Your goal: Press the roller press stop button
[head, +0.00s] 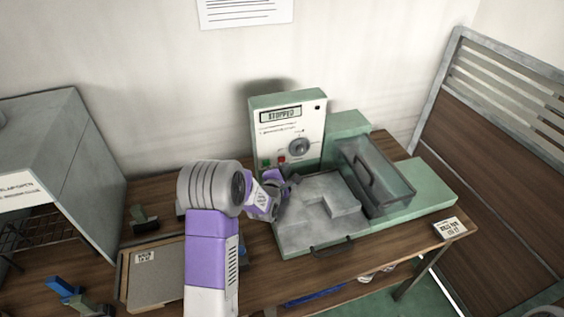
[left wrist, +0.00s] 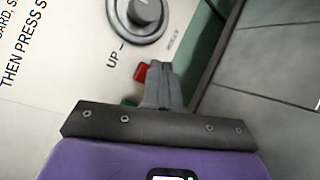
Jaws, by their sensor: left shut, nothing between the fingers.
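The roller press (head: 288,100) stands on the wooden bench with an upright white control panel. Its display (head: 281,114) reads STOPPED. Low on the panel are a green button (head: 265,162) and a red button (head: 281,159), with a grey dial (head: 299,147) to their right. My left gripper (head: 288,181) is shut and empty, low in front of the panel. In the left wrist view its closed fingertips (left wrist: 158,68) overlap the right side of the red button (left wrist: 140,73); whether they touch it I cannot tell. The green button (left wrist: 128,102) is partly hidden there. My right gripper is not in view.
The press's grey bed (head: 300,236) with a front handle lies right of my gripper, beside a clear-walled cover (head: 375,175). A grey board (head: 145,285) lies at the bench's left. A grey cabinet (head: 60,130) stands far left, a slatted partition (head: 480,150) at right.

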